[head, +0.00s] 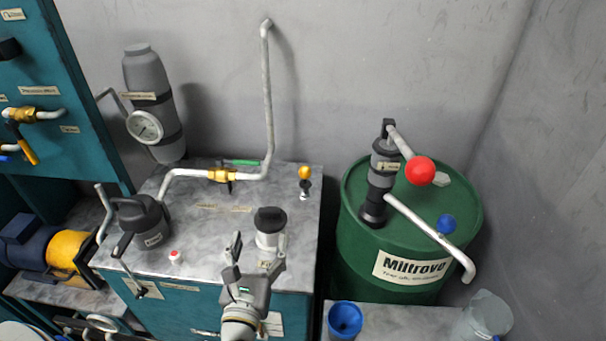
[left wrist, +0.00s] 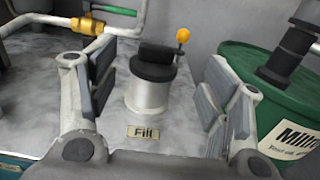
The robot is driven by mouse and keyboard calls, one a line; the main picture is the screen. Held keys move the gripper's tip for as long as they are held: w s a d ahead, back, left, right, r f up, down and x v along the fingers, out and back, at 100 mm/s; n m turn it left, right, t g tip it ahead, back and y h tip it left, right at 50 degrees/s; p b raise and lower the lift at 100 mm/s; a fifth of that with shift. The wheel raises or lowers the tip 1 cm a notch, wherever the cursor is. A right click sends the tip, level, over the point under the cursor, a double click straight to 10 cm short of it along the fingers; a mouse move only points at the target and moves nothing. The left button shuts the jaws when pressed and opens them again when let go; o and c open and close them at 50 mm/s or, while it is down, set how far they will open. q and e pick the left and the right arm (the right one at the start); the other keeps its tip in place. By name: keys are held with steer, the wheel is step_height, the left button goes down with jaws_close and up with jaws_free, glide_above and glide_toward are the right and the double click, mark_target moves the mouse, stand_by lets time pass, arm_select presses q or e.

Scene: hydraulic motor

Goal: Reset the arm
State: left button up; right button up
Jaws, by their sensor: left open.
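My left gripper (head: 252,262) is in front of the cabinet's grey top, at its front edge. In the left wrist view my left gripper (left wrist: 153,100) has its fingers spread wide, with nothing between the pads. Beyond the fingers stands the silver filler neck with a black cap (left wrist: 155,75), above a label reading "Fill" (left wrist: 144,132). The capped filler neck (head: 270,228) also shows in the head view, just beyond the gripper. The cap sits on the neck. My right gripper is in neither view.
A green Miltrovo drum (head: 350,240) with a red-knobbed hand pump (head: 383,170) stands at right. A blue funnel (head: 345,319) and a clear jug (head: 486,318) are on the low shelf. A pipe with a brass valve (head: 222,175) crosses the cabinet top, near a yellow-knobbed lever (head: 305,173).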

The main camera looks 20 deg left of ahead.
arm_select(q)
steer(key=s+a+f+n+g+y, duration=0.1)
steer(key=s+a+f+n+g, duration=0.2)
steer(key=n, duration=0.6)
steer(key=s+a+f+n+g+y, duration=0.1)
steer(key=s+a+f+n+g, duration=0.25)
steer(key=n, duration=0.55)
steer(key=s+d+f+n+g+h, duration=0.65)
steer(key=s+d+n, duration=0.3)
steer(key=n, duration=0.35)
step_height(320, 180, down, 26)
steer(key=s+g, duration=0.2)
steer(key=s, duration=0.1)
steer(key=s+a+f+g, duration=0.1)
steer(key=s+a+f, duration=0.1)
steer(key=s+f, duration=1.4)
steer(key=shift+s+a+f, duration=0.25)
